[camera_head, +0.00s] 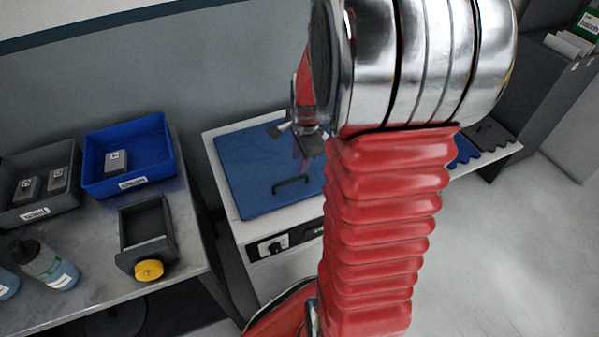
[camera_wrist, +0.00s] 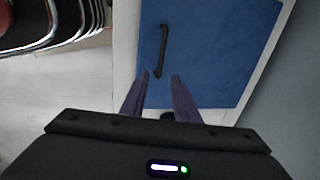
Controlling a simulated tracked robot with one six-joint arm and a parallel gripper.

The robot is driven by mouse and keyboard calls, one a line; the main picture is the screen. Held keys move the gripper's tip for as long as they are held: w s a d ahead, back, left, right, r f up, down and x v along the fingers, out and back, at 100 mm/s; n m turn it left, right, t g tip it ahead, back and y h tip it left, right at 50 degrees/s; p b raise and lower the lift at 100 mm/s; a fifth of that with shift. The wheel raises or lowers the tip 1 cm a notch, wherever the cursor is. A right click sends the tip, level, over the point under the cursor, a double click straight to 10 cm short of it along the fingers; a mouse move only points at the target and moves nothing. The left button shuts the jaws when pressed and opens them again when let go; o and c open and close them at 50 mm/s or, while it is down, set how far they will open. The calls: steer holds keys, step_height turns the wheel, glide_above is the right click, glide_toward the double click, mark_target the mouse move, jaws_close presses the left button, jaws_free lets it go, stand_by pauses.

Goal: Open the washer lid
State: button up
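The washer is a white box (camera_head: 240,232) with a flat blue lid (camera_head: 243,170), which lies shut on top. A black bar handle (camera_head: 291,181) stands on the lid near its front edge. My gripper (camera_head: 301,160) is over the lid, behind the handle in the head view, and partly hidden by my arm. In the wrist view my gripper (camera_wrist: 159,75) is open, with nothing between its fingers. The handle (camera_wrist: 163,48) lies beyond the fingertips there, one end lined up with the gap. Contact is not visible. My red arm hides the lid's right side in the head view.
A bench (camera_head: 191,229) on the left holds a blue bin (camera_head: 92,164), a grey bin (camera_head: 72,159), a dark tray with a yellow knob (camera_head: 149,269) and bottles. A wall stands behind the washer. Open floor (camera_head: 500,260) lies to the right.

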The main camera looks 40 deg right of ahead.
mark_target(298, 178)
steer(key=shift+w+d+f, duration=0.1)
steer(key=shift+w+f, duration=0.15)
steer(key=shift+f, duration=1.1)
steer(key=shift+w+f, duration=0.3)
steer(key=shift+f, duration=1.05)
steer(key=shift+w+d+f, duration=0.1)
steer(key=shift+w+f, duration=0.15)
steer(key=shift+f, duration=1.1)
jaws_close()
